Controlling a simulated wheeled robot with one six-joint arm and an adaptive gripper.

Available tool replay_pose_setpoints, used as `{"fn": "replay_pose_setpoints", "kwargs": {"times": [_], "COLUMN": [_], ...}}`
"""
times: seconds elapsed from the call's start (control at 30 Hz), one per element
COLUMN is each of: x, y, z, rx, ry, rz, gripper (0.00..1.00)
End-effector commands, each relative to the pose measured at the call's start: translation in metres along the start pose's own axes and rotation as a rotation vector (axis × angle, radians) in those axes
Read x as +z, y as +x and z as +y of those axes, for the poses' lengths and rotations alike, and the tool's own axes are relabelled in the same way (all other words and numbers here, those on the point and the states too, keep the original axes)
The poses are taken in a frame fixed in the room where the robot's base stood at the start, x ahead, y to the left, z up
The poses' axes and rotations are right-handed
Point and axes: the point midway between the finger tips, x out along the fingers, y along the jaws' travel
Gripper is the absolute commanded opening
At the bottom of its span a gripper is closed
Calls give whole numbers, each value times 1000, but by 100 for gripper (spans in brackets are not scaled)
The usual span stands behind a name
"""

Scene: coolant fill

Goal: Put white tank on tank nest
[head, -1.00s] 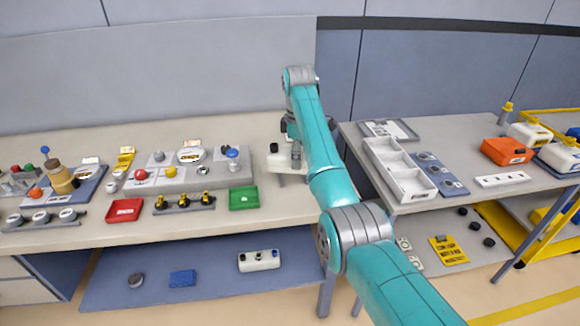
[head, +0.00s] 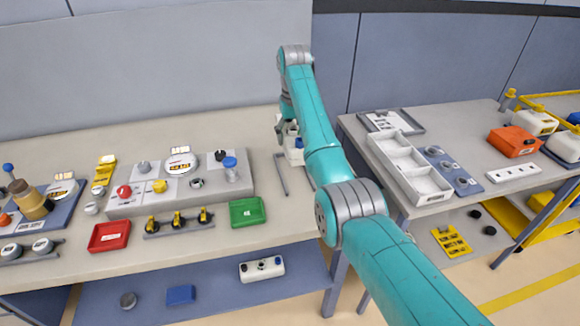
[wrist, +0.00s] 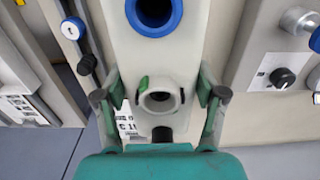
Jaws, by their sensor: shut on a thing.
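The white tank (wrist: 160,48) fills the middle of the wrist view, with a blue ring near its top, a pale round port, a small green mark and a label. My gripper (wrist: 160,95) has its fingers on either side of the tank around the pale port and is shut on it. In the head view the tank (head: 297,155) is mostly hidden behind my arm and gripper (head: 285,116). A grey bracket-like frame (head: 283,174), which looks like the tank nest, lies on the bench just in front of the tank. I cannot tell whether the tank touches the bench.
A control panel (head: 210,198), a green tray (head: 246,212) and a red tray (head: 109,236) stand left of the frame. On the right table are a white divided tray (head: 418,190) and an orange tank (head: 514,142). A gap separates the two tables.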

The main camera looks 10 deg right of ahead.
Motion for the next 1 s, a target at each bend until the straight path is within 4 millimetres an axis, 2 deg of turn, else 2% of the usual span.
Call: {"fn": "replay_pose_setpoints", "kwargs": {"times": [0.3,0.53,0.7,1.0], "x": [3,5,7,7], "y": [50,70,93,96], "z": [0,0,0,0], "rx": [0,0,0,0], "ry": [2,1,0,0], "rz": [-3,-2,-2,0], "gripper": [22,22,22,22]}}
